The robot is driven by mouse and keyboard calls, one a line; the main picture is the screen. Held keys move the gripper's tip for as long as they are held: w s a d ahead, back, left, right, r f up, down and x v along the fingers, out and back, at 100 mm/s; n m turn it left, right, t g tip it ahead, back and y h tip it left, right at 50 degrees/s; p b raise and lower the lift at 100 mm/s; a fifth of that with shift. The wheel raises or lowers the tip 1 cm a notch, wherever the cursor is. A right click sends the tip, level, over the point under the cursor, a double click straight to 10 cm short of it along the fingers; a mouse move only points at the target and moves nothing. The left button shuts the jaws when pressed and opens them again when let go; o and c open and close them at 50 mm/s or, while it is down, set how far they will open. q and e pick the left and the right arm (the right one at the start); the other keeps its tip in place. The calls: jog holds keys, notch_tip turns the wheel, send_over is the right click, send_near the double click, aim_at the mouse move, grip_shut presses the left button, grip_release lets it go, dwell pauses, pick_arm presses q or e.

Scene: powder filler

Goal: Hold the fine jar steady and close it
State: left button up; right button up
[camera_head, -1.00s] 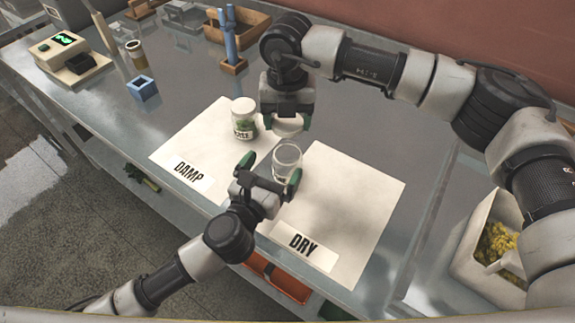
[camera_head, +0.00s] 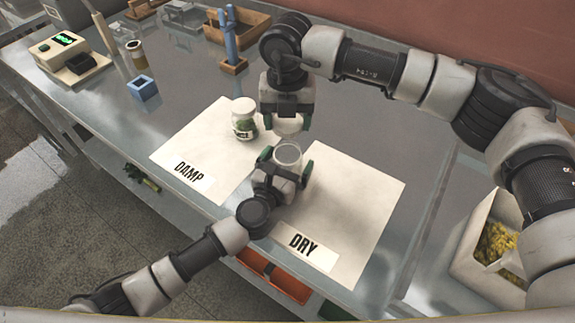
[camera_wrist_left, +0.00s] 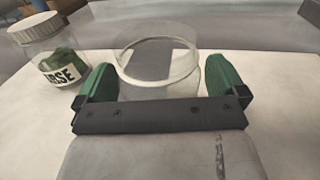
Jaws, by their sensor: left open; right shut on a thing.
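The fine jar (camera_head: 288,155) is a clear, open glass jar standing upright near the boundary between the damp and dry mats; no label shows on it. It also shows in the left wrist view (camera_wrist_left: 157,68), between the green finger pads. My left gripper (camera_head: 286,163) is open, with one finger on each side of the jar. My right gripper (camera_head: 288,112) is shut on a white lid (camera_head: 289,126), held over and slightly behind the jar mouth. The lid is partly hidden by the gripper and is apart from the jar.
A lidded jar with green contents (camera_head: 244,121) stands on the DAMP mat (camera_head: 190,150), close to the left of both grippers. The DRY mat (camera_head: 350,210) is clear at right. A blue holder (camera_head: 144,89) and a scale (camera_head: 72,60) stand farther left.

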aim_at(288, 151)
pick_arm(q)
jog(key=c, duration=1.3)
pick_arm(e)
jog(key=shift+f, duration=2.5)
jog(key=shift+f, duration=0.9)
jog(key=shift+f, duration=0.55)
